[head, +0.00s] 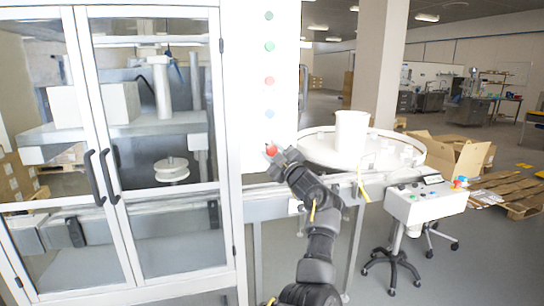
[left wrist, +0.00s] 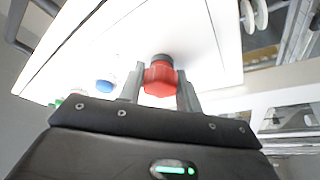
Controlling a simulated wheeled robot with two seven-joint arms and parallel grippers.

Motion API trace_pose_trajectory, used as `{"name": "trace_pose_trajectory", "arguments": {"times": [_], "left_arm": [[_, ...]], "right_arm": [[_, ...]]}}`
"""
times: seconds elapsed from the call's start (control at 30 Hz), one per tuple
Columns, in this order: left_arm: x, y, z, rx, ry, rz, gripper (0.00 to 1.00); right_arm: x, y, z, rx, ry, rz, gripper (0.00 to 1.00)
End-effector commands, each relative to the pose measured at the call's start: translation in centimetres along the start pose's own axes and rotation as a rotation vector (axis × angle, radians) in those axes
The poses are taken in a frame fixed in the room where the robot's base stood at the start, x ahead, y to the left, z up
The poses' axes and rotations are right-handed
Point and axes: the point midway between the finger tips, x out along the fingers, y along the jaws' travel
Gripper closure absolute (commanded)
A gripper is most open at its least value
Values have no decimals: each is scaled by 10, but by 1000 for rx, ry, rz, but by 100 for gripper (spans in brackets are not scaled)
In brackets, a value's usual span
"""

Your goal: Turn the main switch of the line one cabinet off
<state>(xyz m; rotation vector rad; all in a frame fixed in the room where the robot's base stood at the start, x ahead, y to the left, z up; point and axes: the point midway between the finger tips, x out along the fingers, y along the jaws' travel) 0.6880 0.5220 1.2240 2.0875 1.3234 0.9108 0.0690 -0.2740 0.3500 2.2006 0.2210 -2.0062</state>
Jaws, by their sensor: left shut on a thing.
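The white line one cabinet (head: 250,60) stands in the middle of the head view, with a column of small round buttons on its face. A red switch knob (head: 270,149) sits low on that face, below the buttons. In the left wrist view the red knob (left wrist: 160,80) has a dark collar where it meets the panel. My left gripper (head: 275,156) reaches up to it, its fingers on either side and shut on the knob. The knob's turn position cannot be told. My right gripper is in neither view.
A glass-doored machine (head: 150,120) stands left of the cabinet. A round table (head: 310,150) with a white cylinder (head: 351,132) is right of it. A control box (head: 425,203) on a wheeled stand is at right, with cardboard boxes (head: 465,155) and pallets (head: 510,192) behind.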

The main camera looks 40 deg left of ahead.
Motion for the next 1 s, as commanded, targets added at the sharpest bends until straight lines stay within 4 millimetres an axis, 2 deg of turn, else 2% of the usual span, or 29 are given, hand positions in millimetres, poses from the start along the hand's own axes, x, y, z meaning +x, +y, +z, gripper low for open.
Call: {"name": "trace_pose_trajectory", "arguments": {"times": [0.47,0.5,0.63,0.9,1.0], "left_arm": [[0,1,0,-12,-1,-2,89],[0,1,0,-12,-1,-2,61],[0,1,0,-11,-1,-3,44],[0,0,0,-10,0,-4,44],[-6,1,1,-10,-2,-3,44]], "right_arm": [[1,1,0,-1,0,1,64],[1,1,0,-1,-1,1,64],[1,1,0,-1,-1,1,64],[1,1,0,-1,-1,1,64],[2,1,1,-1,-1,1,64]]}}
